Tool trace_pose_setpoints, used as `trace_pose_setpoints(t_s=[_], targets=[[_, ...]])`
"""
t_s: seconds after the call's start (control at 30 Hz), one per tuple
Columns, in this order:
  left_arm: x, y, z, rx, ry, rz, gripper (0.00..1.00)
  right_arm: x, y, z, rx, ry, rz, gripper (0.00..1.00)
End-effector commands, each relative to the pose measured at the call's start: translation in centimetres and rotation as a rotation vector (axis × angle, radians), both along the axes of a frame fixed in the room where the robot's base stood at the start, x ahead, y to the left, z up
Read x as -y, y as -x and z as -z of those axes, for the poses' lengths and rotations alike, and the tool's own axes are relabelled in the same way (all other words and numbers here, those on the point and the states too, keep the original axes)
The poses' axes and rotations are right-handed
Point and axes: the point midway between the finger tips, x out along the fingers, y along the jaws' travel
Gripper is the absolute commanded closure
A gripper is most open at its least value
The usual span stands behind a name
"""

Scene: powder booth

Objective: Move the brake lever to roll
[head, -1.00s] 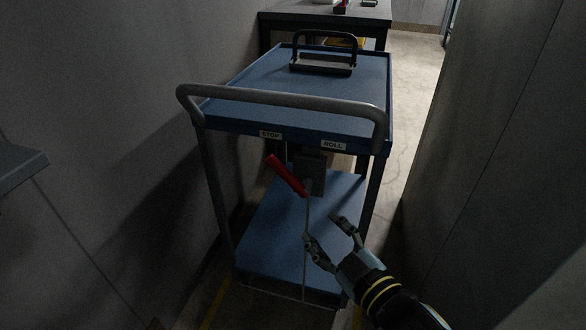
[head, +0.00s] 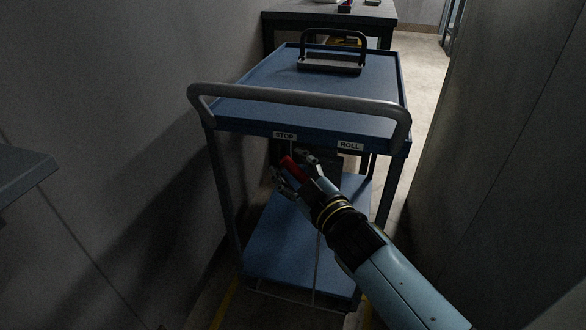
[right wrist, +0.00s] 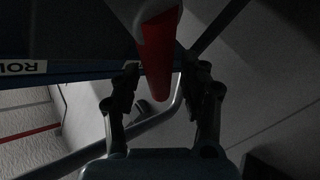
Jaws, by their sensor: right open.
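The brake lever's red grip (head: 292,167) leans up and left toward the STOP label (head: 285,135) under the cart's top tray. The ROLL label (head: 350,145) is to its right. My right gripper (head: 291,170) is open, with its fingers on either side of the red grip in the head view. In the right wrist view the red grip (right wrist: 158,55) comes down between the two open fingers (right wrist: 164,95); I cannot tell whether either touches it. The lever's lower part is hidden behind my right gripper. My left gripper is not in view.
The blue cart (head: 350,88) has a grey push handle (head: 300,96) close above the lever and a lower shelf (head: 285,255) below. A black-handled carrier (head: 330,66) stands on its top tray. Walls stand close on both sides; a dark table (head: 300,18) is behind.

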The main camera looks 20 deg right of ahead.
Motion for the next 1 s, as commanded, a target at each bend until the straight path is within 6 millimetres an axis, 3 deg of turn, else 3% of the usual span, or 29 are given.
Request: trace_pose_setpoints(t_s=[0.17,0.5,1.0], targets=[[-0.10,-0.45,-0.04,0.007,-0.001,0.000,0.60,0.00,0.02,0.00,-0.001,0.000,0.001,0.57],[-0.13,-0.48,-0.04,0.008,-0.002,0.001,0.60,0.02,0.05,0.03,-0.001,0.000,0.001,1.00],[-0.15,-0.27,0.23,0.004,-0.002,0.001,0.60,0.09,0.12,0.11,0.004,-0.010,0.001,1.00]])
